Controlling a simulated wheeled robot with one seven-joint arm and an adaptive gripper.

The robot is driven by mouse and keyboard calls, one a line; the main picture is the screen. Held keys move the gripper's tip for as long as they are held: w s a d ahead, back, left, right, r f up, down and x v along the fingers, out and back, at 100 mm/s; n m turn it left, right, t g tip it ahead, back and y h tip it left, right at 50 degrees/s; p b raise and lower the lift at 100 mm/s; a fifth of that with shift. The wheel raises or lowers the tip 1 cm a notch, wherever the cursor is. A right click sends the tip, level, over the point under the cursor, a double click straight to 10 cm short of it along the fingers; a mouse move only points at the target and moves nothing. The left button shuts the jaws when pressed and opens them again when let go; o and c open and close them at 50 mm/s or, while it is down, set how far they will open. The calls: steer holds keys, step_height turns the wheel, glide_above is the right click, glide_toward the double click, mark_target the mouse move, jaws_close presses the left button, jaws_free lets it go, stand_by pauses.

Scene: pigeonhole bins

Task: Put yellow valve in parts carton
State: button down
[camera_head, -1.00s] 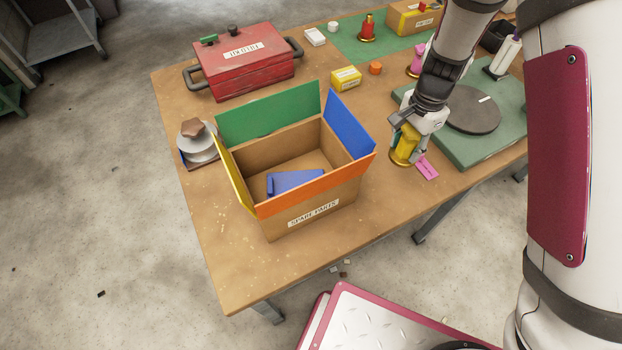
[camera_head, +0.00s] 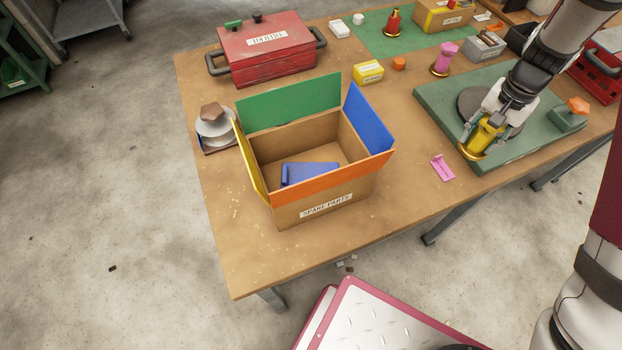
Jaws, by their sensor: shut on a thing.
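The yellow valve (camera_head: 483,139) has a yellow body and a brass-coloured round base. My gripper (camera_head: 488,125) is shut on its upper body, at the right of the table. The valve is over the front part of the green board, to the right of the carton; I cannot tell whether its base touches the board. The parts carton (camera_head: 325,204), labelled "SPARE PARTS", stands open on the table with its green, blue, orange and yellow flaps raised. A blue part (camera_head: 311,173) lies inside it, and bare floor shows around it.
A pink tag (camera_head: 442,168) lies between carton and green board (camera_head: 440,98). A red toolbox (camera_head: 270,52) is behind the carton, with a yellow box (camera_head: 368,72) to its right. A pink valve (camera_head: 445,55) stands behind the board. The table front is clear.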

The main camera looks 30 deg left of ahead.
steer(key=w+d+r+n, duration=0.2)
steer(key=d, duration=0.4)
steer(key=s+a+r+m+p, duration=0.15)
steer(key=s+a+r, duration=0.35)
steer(key=a, duration=0.7)
steer(key=s+a+r+m+p, duration=0.1)
steer(key=s+a+r+m, duration=0.15)
steer(key=s+a, duration=0.75)
steer(key=s+a+r+m+p, duration=0.15)
steer(key=s+a+r, duration=0.3)
steer(key=a, duration=0.85)
steer(key=shift+m, duration=0.55)
steer(key=shift+s+a+f+b, duration=0.6)
steer(key=shift+f+b, duration=0.5)
steer(key=shift+f, duration=2.5)
steer(key=shift+s+a+f+b, duration=0.55)
steer(key=shift+f+b, duration=0.5)
steer(key=shift+f, duration=2.55)
steer(key=shift+s+a+f+b, duration=0.55)
steer(key=shift+f+b, duration=0.55)
steer(key=shift+f, duration=2.5)
steer(key=shift+s+d+f, duration=0.1)
steer(key=shift+d+f, duration=0.05)
steer(key=shift+f, duration=0.5)
steer(key=c, duration=0.9)
jaws_free()
